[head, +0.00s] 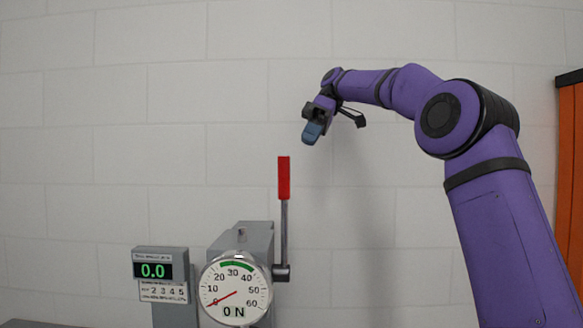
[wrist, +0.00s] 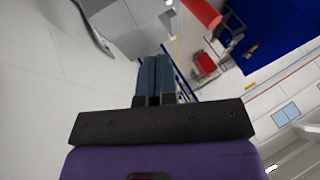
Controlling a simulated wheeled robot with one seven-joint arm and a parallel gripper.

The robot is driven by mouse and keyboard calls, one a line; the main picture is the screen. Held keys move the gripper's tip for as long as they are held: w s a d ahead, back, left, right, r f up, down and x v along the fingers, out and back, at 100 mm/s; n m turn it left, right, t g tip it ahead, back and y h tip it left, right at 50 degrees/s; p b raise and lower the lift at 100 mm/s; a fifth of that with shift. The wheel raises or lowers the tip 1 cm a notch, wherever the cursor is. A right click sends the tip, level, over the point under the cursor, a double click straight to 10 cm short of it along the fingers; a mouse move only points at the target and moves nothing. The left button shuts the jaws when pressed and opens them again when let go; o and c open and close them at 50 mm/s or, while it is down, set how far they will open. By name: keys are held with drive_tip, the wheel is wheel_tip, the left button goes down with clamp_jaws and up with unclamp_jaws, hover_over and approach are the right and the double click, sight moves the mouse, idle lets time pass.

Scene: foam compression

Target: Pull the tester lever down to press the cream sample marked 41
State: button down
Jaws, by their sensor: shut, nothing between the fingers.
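The tester (head: 257,240) stands at the bottom centre of the head view. Its lever (head: 284,178) has a red handle and points straight up on the tester's right side. The round dial (head: 235,290) has its needle near 0 and reads "0 N". My gripper (head: 311,133) is shut and empty, above and a little right of the red handle, apart from it. In the wrist view its blue fingers (wrist: 155,72) lie together, and a red rod end, likely the lever handle (wrist: 203,10), shows at the top. I cannot see the cream sample marked 41.
A grey box with a green display (head: 153,270) reading 0.0 stands left of the dial. A plain block wall (head: 130,110) is behind. An orange cabinet (head: 570,180) is at the far right. The wrist view shows a blue area (wrist: 260,35) and a smaller red object (wrist: 205,63).

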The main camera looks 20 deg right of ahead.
drive_tip(key=shift+s+a+f, duration=0.25)
drive_tip(key=shift+a+f, duration=0.05)
drive_tip(key=shift+f, duration=0.1)
drive_tip(key=s+a+f, duration=0.4)
drive_tip(key=a+f, duration=0.2)
drive_tip(key=shift+s+a+f, duration=0.15)
drive_tip(key=shift+s+f, duration=0.1)
drive_tip(key=shift+s, duration=0.1)
idle(0.4)
